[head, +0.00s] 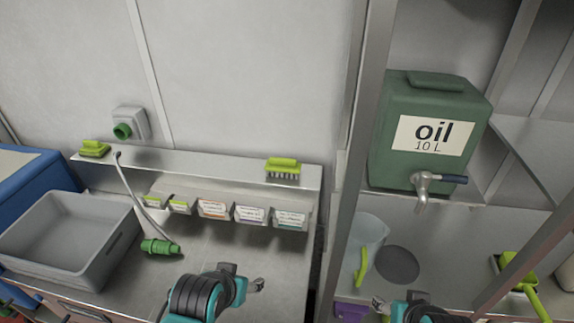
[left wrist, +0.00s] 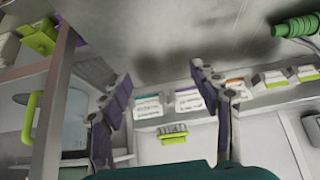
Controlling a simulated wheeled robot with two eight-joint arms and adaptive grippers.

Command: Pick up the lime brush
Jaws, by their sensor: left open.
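The lime brush (head: 283,164), with dark bristles facing down, sits at the right end of the metal ledge above the counter. It also shows in the left wrist view (left wrist: 173,134), beyond and between my open fingers. My left gripper (head: 257,285) is over the counter, in front of and below the ledge, apart from the brush. In the left wrist view my left gripper (left wrist: 160,78) is open and empty. My right gripper (head: 379,306) is at the bottom edge, partly cut off; its jaw state is unclear.
Several labelled bins (head: 212,208) hang under the ledge (head: 200,165). A second lime item (head: 94,148) lies at its left end. A grey tub (head: 65,240) and green-ended hose (head: 160,247) are on the left. A post (head: 355,170), clear jug (head: 366,240) and oil container (head: 425,130) stand right.

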